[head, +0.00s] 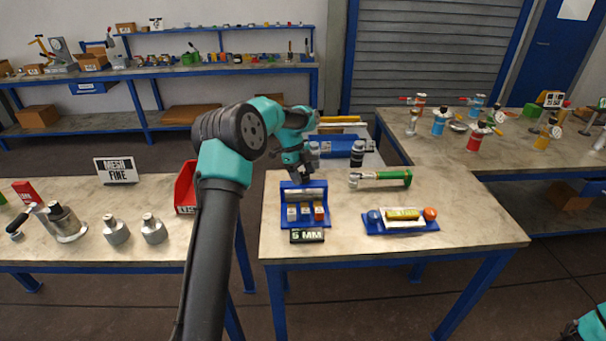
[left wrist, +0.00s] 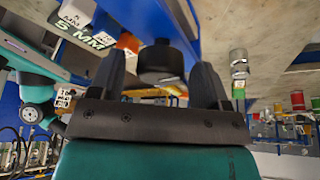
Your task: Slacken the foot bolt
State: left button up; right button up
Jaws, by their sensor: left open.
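I cannot pick out a foot bolt in either view. My left gripper (head: 306,174) is over the back of a blue rack (head: 286,186) on the middle table. In the left wrist view the same gripper (left wrist: 158,78) has its fingers apart. A dark round part (left wrist: 160,60) shows between or beyond them; I cannot tell whether they touch it. The rack holds a grey cylinder (head: 305,194) and small labelled blocks (head: 305,212). A "5 MM" sign (head: 307,236) stands in front. My right gripper is out of view; only a teal arm part shows at bottom right.
A blue tray (head: 402,229) holds a yellow piece between blue and orange ends. Grey metal vessels (head: 116,231) stand on the left table, beside a red bin (head: 186,188). Coloured flanged vessels (head: 474,138) stand at right. The middle table's front is clear.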

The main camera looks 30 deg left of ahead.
pick_arm(q)
jog(key=c, duration=0.9)
